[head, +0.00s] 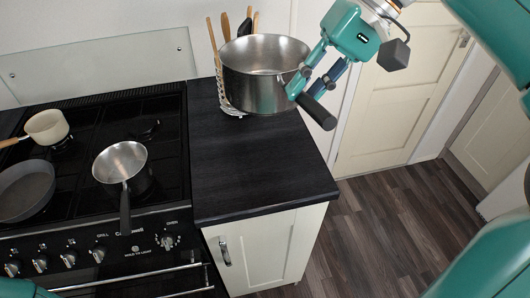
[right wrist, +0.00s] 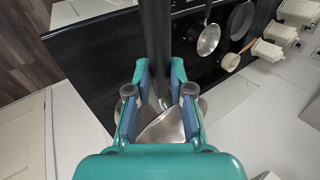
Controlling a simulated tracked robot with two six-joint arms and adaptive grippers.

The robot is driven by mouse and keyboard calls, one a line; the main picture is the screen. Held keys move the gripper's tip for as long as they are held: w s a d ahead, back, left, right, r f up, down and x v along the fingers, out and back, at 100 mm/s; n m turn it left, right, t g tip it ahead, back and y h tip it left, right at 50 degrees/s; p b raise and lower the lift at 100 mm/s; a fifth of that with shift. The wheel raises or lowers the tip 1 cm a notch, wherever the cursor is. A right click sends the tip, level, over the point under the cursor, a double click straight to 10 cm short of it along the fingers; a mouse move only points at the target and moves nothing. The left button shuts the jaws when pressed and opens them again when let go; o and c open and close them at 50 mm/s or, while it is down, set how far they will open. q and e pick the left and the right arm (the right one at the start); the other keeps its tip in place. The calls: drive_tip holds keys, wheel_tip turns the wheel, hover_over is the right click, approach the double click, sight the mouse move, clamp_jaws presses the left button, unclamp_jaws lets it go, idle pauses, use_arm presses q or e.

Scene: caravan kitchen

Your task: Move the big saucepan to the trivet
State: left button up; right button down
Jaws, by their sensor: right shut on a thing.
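The big saucepan (head: 265,76) is a steel pan with a dark handle (head: 316,112), seen at the back of the dark worktop in the head view. My right gripper (head: 307,88) is shut on its handle. The right wrist view shows the dark handle (right wrist: 156,40) between the fingers and part of the steel pan body (right wrist: 165,132). The pan looks level and empty. I cannot tell whether its base touches anything. A bit of metal wire (head: 232,109) shows beside its lower left; I cannot tell whether this is the trivet. My left gripper is out of view.
Wooden utensils (head: 225,27) stand close behind the pan. The front of the worktop (head: 255,165) is clear. On the hob left of it are a small steel saucepan (head: 122,163), a cream pan (head: 46,127) and a grey frying pan (head: 25,190). A door (head: 395,100) stands at right.

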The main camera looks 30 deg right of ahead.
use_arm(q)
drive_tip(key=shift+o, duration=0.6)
use_arm(e)
drive_tip(key=shift+w, duration=0.1)
wheel_tip(320, 180, down, 20)
drive_tip(key=b, duration=0.3)
drive_tip(key=shift+b, duration=0.4)
drive_tip(key=c, duration=1)
unclamp_jaws()
drive_tip(key=shift+a, duration=0.1)
drive_tip(key=shift+c, duration=0.2)
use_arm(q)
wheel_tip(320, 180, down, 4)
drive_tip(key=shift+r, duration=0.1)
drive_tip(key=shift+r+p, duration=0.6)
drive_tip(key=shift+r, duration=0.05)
use_arm(e)
drive_tip(key=v, duration=1.2)
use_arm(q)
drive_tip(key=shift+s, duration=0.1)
